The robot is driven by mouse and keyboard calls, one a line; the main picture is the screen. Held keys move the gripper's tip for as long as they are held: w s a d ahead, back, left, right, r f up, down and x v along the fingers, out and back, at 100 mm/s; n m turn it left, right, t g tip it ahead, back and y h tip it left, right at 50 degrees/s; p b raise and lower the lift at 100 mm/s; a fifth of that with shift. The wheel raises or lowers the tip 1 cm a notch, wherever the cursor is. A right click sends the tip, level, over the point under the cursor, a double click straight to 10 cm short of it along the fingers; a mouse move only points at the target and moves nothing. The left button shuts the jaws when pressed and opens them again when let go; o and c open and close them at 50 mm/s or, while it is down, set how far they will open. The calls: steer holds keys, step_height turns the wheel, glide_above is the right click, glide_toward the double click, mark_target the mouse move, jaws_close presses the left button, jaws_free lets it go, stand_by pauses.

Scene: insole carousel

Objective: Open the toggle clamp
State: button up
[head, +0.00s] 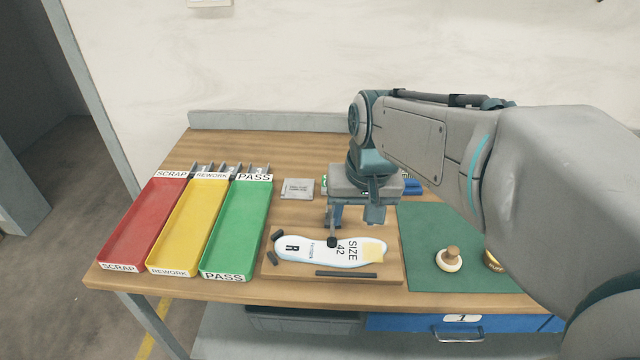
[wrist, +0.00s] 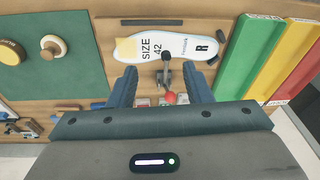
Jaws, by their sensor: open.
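The toggle clamp (wrist: 166,76) shows in the wrist view, with a red ball at the end of its handle and a dark tip over the insole's edge. In the head view its dark tip (head: 331,242) shows at the insole; the rest is mostly hidden behind my gripper. The white insole (head: 315,250), marked SIZE 42 and R, lies on a wooden board (head: 392,273). My gripper (wrist: 160,78) is open, its fingers on either side of the clamp handle and apart from it. In the head view, my gripper (head: 355,215) hangs just behind the insole.
Red (head: 143,222), yellow (head: 190,225) and green (head: 237,230) trays stand at the left. A green mat (head: 430,265) at the right bears a round wooden-handled stamp (head: 450,258). A grey plate (head: 297,188) lies behind the board. Dark stops (head: 346,274) edge the insole.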

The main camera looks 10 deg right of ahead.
steer(key=w+m, duration=0.1)
steer(key=w, duration=0.4)
steer(key=w+d+m+g, duration=0.1)
steer(key=w, duration=0.4)
steer(key=w+f+m+b, duration=0.1)
steer(key=w, duration=0.4)
steer(key=shift+w+d+g+y, duration=0.25)
steer(key=shift+w+g+y, duration=0.05)
steer(key=shift+w+g, duration=0.1)
steer(key=f, duration=0.9)
steer(key=a+f, duration=0.1)
steer(key=f, duration=0.3)
steer(key=shift+w+a+f+p, duration=0.1)
steer(key=shift+w+f+p, duration=0.15)
steer(key=shift+p, duration=0.15)
jaws_close()
steer(key=shift+r, duration=0.1)
